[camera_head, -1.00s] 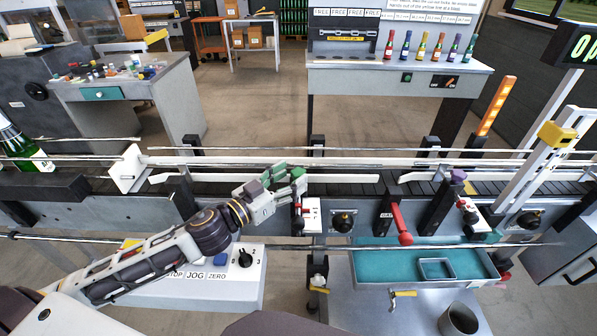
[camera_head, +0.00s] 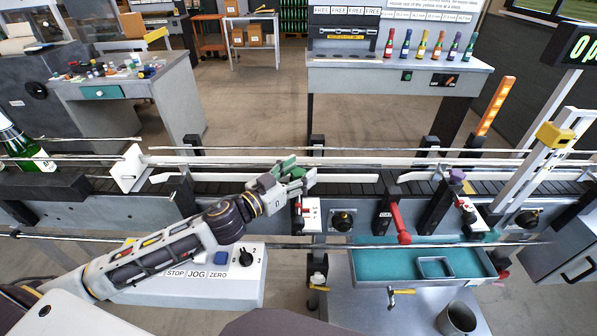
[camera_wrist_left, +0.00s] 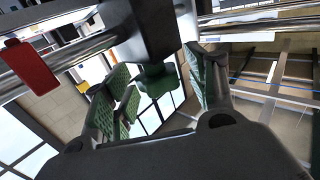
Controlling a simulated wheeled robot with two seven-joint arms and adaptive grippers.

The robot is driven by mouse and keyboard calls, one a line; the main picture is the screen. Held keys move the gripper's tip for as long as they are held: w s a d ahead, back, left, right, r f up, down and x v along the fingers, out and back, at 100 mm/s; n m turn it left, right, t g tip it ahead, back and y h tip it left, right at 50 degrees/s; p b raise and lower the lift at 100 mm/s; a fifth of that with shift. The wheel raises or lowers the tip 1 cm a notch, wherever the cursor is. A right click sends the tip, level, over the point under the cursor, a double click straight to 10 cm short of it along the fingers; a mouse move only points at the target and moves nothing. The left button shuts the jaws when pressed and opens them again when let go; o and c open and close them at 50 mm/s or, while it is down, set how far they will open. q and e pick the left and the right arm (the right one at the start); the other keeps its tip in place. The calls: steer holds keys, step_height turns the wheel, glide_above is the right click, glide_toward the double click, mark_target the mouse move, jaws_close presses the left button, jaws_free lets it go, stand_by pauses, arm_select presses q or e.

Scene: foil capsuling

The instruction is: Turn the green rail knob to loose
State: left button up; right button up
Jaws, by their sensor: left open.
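The green rail knob (camera_wrist_left: 155,82) sits on the end of a black block in the left wrist view. My left gripper (camera_wrist_left: 160,92) is open, with its green-padded fingers on either side of the knob. A gap shows between the knob and the right finger; I cannot tell whether the left finger touches it. In the head view my left gripper (camera_head: 292,175) is at the conveyor's near rail, above the white switch box. There I cannot separate the knob from the green finger pads. My right gripper is not in view.
A red handle (camera_head: 401,224) and a purple knob (camera_head: 457,175) are to the right along the conveyor. A teal tray (camera_head: 375,263) lies below the rail. A control box (camera_head: 205,285) with a dial stands under my left arm. A green bottle (camera_head: 22,148) is at far left.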

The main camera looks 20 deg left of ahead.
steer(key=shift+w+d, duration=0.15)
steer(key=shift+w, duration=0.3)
arm_select(q)
steer(key=c, duration=1)
steer(key=shift+c, duration=0.3)
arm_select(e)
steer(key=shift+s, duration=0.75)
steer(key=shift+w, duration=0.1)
